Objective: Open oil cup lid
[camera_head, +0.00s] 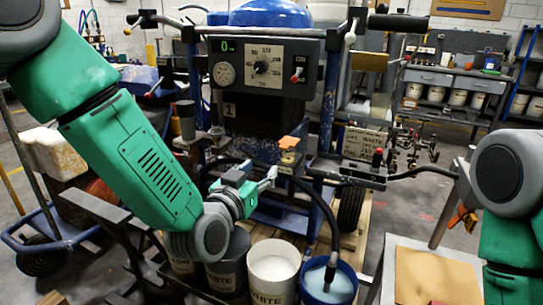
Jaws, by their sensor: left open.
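The line striper (265,70) stands in front of me with a dark control panel. A small orange piece (289,142) sits on a pale block near its middle; it may be the oil cup lid, but it is too small to tell whether it is shut. My left arm comes in from the left, and its gripper (268,177) is open with nothing seen between its fingers. The gripper is just below and left of the orange piece, apart from it in the picture. My right arm shows at the right edge; its gripper is out of view.
White (273,278), dark (228,272) and blue (329,283) buckets stand below the left gripper. A hose (328,220) curves down into the blue one. A workbench (455,85) stands behind.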

